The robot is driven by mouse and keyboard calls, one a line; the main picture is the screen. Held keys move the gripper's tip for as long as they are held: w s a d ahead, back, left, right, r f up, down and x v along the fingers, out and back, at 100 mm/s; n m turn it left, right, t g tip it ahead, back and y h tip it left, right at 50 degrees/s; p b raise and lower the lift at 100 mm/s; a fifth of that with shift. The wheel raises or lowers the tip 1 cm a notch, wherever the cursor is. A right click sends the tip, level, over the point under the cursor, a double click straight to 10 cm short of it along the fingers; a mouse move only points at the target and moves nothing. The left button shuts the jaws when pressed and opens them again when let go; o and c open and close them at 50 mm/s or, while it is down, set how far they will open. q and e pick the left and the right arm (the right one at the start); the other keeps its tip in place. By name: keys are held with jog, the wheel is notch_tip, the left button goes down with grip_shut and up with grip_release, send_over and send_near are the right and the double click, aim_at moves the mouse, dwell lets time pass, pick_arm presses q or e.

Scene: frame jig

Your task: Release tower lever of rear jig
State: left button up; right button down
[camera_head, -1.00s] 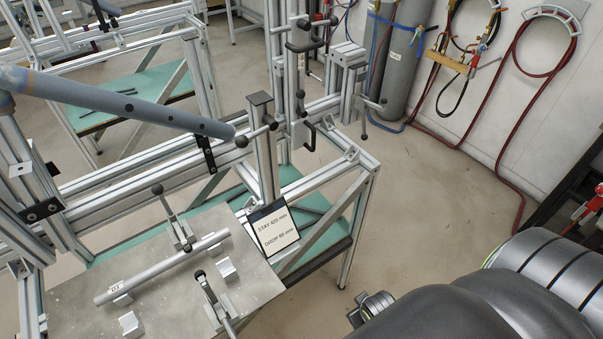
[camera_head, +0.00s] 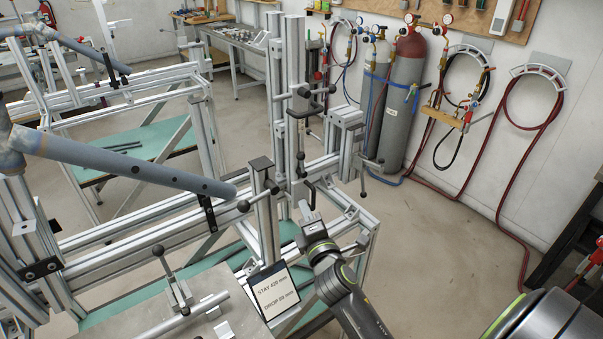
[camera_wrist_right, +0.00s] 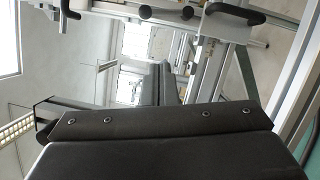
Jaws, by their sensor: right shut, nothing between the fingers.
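The jig's upright tower (camera_head: 294,75) stands at its right end, with black clamp handles on it. A black lever handle (camera_head: 310,195) hangs low on the tower, and another black handle (camera_head: 318,91) sits higher up. I cannot tell which is the tower lever. My right gripper (camera_head: 309,213) is shut and empty, pointing up just below the lower handle; whether they touch is unclear. In the right wrist view, black handles (camera_wrist_right: 166,13) show at the top, beyond the dark gripper body. My left gripper is out of view.
A blue-grey tube (camera_head: 125,160) lies along the jig, ending near a black-knobbed clamp (camera_head: 257,197). A sign card (camera_head: 273,290) stands below the tower. A second jig (camera_head: 130,95) is behind at left. Gas cylinders (camera_head: 405,100) stand by the wall. Floor at right is open.

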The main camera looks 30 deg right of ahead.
send_near(302, 172)
jog(key=w+a+r, duration=0.3)
jog(key=w, duration=0.1)
jog(key=shift+w+d+r+p, duration=0.2)
jog(key=shift+w+d+p, duration=0.3)
jog(key=shift+d, duration=0.3)
jog(key=shift+w+d+r+p, duration=0.2)
jog(key=shift+w+d+p, duration=0.2)
jog(key=shift+w+d, duration=0.3)
jog(key=shift+s, duration=0.1)
jog(key=shift+d+r, duration=0.55)
jog(key=shift+d, duration=0.4)
